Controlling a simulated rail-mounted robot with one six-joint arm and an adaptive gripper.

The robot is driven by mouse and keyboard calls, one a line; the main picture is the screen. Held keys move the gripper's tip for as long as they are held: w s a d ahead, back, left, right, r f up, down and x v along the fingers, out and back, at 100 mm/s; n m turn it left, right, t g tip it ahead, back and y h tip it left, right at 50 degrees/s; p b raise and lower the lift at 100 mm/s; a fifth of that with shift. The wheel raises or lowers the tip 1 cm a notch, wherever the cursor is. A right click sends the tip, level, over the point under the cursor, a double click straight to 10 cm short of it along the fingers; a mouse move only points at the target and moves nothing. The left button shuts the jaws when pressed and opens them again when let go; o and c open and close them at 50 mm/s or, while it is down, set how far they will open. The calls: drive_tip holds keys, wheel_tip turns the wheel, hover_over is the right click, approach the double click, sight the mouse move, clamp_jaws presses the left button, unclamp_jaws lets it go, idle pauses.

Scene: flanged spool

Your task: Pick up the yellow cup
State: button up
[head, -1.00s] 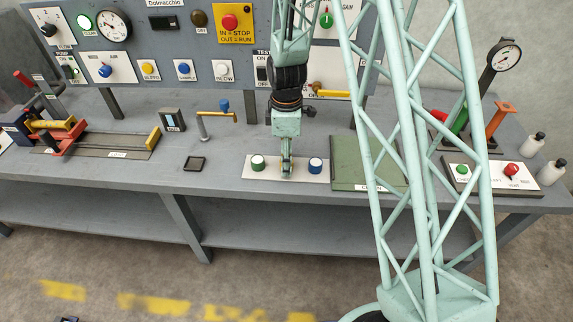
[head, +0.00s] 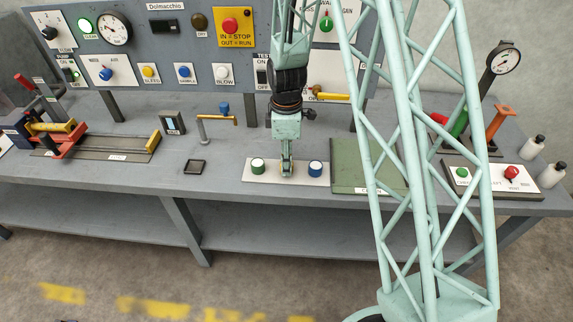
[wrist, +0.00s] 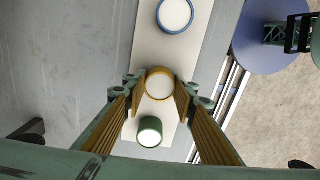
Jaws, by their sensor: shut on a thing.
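The yellow cup (wrist: 160,84) stands between my fingers in the wrist view, seen from above with its yellow rim and pale inside. It is on the white board (wrist: 122,60), between a blue cup (wrist: 175,15) and a green cup (wrist: 150,132). My gripper (wrist: 160,88) is shut on the yellow cup, one finger on each side. In the head view my gripper (head: 287,172) is low over the white board and hides most or all of the yellow cup. I cannot tell whether the cup is clear of the board.
The green cup (head: 258,166) and blue cup (head: 315,168) stand close on either side of my gripper. A green mat (head: 350,165) lies to the right and a small dark tray (head: 195,167) to the left. The control panel (head: 205,100) rises behind. The bench's front edge is near.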

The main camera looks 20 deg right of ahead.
drive_tip(key=shift+r+p, duration=0.4)
drive_tip(key=shift+r, duration=1.35)
drive_tip(key=s+r, duration=0.1)
drive_tip(key=s, duration=1.5)
drive_tip(key=shift+r+p, duration=0.15)
drive_tip(key=shift+p, duration=0.25)
